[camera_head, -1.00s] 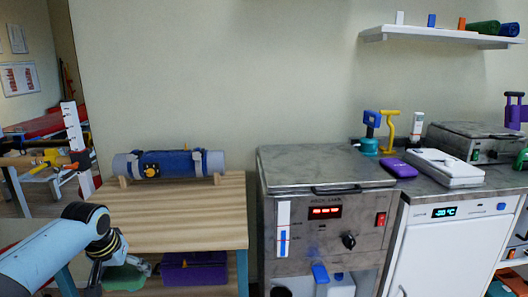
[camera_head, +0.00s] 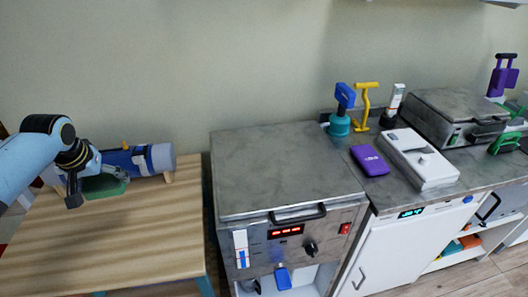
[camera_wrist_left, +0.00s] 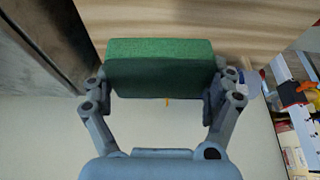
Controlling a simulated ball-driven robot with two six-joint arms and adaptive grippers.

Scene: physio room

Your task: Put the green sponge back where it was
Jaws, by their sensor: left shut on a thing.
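The green sponge (camera_head: 106,187) is a flat green block. My left gripper (camera_head: 88,192) is shut on it and holds it over the left part of the wooden table (camera_head: 140,240), in front of the blue and grey roll. I cannot tell how high above the tabletop it is. In the left wrist view the sponge (camera_wrist_left: 160,50) sits between both fingers of my left gripper (camera_wrist_left: 161,85), its broad face lit from above. My right gripper does not show.
The blue and grey roll (camera_head: 160,157) lies at the table's back. A steel heating unit (camera_head: 280,165) stands right of the table across a narrow gap. A purple pack (camera_head: 370,160) and a white device (camera_head: 420,160) lie on the counter. The table's front and right parts are clear.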

